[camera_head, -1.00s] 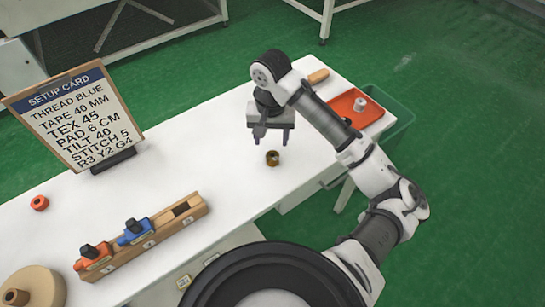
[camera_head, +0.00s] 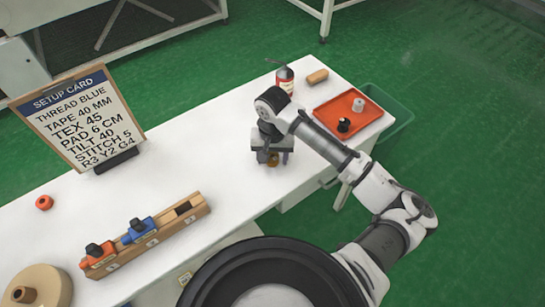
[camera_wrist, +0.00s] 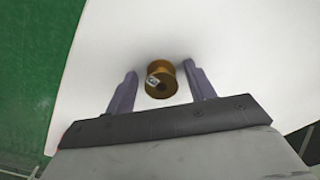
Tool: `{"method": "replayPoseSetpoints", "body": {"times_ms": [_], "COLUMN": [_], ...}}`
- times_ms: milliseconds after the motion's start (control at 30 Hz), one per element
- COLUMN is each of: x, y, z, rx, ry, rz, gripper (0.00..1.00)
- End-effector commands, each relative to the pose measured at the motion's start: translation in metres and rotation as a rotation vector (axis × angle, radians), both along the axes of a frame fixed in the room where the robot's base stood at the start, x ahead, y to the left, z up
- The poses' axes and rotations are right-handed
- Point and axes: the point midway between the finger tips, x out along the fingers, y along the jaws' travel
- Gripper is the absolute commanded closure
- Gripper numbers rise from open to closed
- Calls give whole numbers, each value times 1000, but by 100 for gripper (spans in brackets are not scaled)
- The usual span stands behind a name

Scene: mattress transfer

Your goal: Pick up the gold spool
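The gold spool (camera_head: 272,159) stands on the white table, partly hidden behind my gripper in the head view. In the wrist view the gold spool (camera_wrist: 160,80) shows whole, with a small white label on its side. My gripper (camera_wrist: 160,82) is open, with one dark finger on each side of the spool and a gap to both. In the head view my gripper (camera_head: 272,158) is low over the table at the spool.
An orange tray (camera_head: 330,115) with a white spool (camera_head: 358,104) and a black item (camera_head: 344,125) lies right.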

Motion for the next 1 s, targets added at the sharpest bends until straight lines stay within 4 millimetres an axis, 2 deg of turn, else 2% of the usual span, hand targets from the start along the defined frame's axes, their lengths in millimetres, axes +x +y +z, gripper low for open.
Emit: {"method": "replayPoseSetpoints", "body": {"times_ms": [33, 333, 600, 767, 867, 1000], "x": [0, 0, 0, 1, 1, 1], "y": [0, 0, 0, 0, 0, 1], "z": [0, 0, 2, 11, 26, 63], "rx": [0, 0, 0, 0, 0, 1], "ry": [0, 0, -1, -2, -3, -5], "rz": [0, 0, 0, 1, 1, 3], "gripper": [52, 91, 91, 91, 91, 91]}}
